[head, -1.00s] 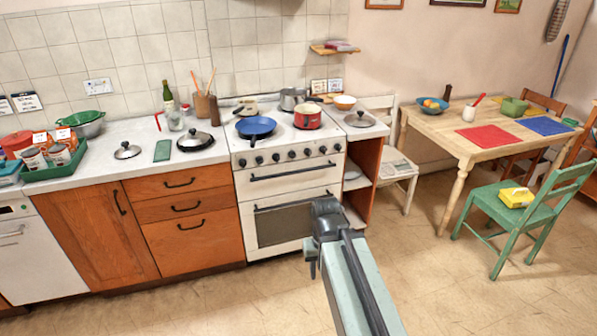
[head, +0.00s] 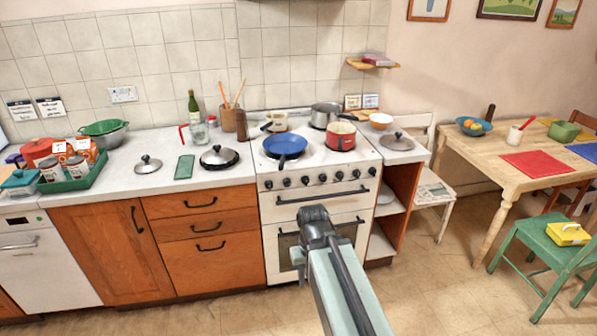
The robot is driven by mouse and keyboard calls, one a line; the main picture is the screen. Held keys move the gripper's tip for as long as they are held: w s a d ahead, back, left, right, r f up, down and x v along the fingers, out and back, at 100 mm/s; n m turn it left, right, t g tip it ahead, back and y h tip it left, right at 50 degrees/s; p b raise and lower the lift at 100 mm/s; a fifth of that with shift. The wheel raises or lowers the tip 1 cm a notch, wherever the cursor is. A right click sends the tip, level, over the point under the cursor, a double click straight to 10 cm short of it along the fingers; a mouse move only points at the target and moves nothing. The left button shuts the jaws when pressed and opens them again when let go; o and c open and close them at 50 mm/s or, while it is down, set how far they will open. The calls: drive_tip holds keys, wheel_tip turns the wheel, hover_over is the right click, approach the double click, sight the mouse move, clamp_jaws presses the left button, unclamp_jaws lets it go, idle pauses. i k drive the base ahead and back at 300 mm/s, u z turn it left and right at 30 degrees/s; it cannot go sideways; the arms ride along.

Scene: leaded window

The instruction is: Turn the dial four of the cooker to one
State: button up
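The white cooker (head: 316,199) stands against the tiled wall. A row of several dark dials runs along its front panel, above the upper oven handle. The fourth dial from the left (head: 322,178) is small in view, and I cannot read its setting. My gripper (head: 299,264) hangs at the end of my arm, low in front of the cooker's lower oven door and well below the dials. It appears apart from the cooker. Its fingers are small and partly hidden by my arm, so I cannot tell whether they are open.
A blue pan (head: 285,146), a red pot (head: 341,136) and a steel pot (head: 326,114) stand on the cooker. Orange cabinets (head: 206,236) adjoin it on the left. A white chair (head: 433,192) and a wooden table (head: 480,164) stand right. The floor before the cooker looks clear.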

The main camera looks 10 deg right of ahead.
sight(322, 177)
drive_tip(key=u, duration=0.25)
drive_tip(key=i, duration=0.9)
drive_tip(key=u, duration=0.4)
drive_tip(key=k, duration=0.65)
drive_tip(key=u, duration=0.25)
drive_tip(key=i, duration=0.65)
drive_tip(key=z, duration=0.1)
